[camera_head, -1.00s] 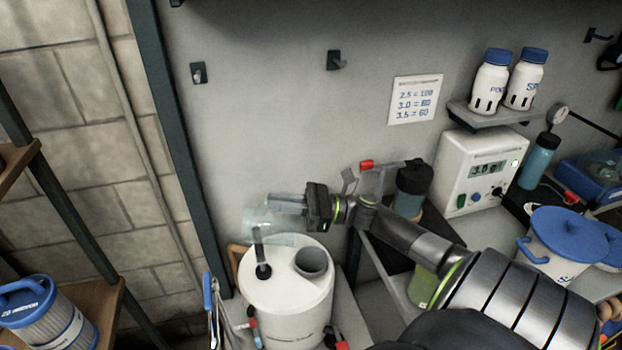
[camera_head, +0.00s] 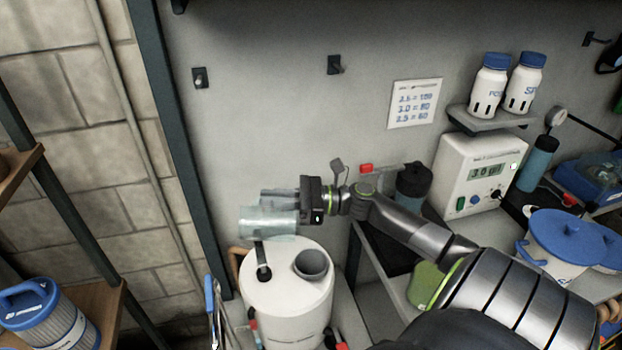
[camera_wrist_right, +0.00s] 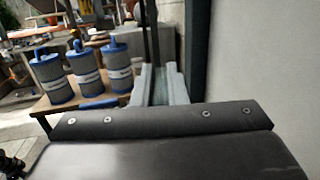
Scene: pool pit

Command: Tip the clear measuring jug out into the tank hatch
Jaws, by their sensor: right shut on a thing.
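The clear measuring jug (camera_head: 268,223) is held in my right gripper (camera_head: 272,198) and lies nearly on its side above the white tank (camera_head: 285,310). It looks see-through, and I cannot tell whether anything is in it. The tank hatch (camera_head: 314,261) is a round grey opening on the right of the tank's top. The jug is above and to the left of the hatch. In the right wrist view, the gripper fingers (camera_wrist_right: 160,84) close around a pale clear part of the jug. My left gripper is not in view.
A black fitting (camera_head: 264,272) stands on the tank's top, left of the hatch. A dark bottle (camera_head: 413,186) stands to the right behind my arm. A white controller box (camera_head: 480,170) and a blue-lidded pot (camera_head: 566,240) are further right. A filter cartridge (camera_head: 42,315) is at lower left.

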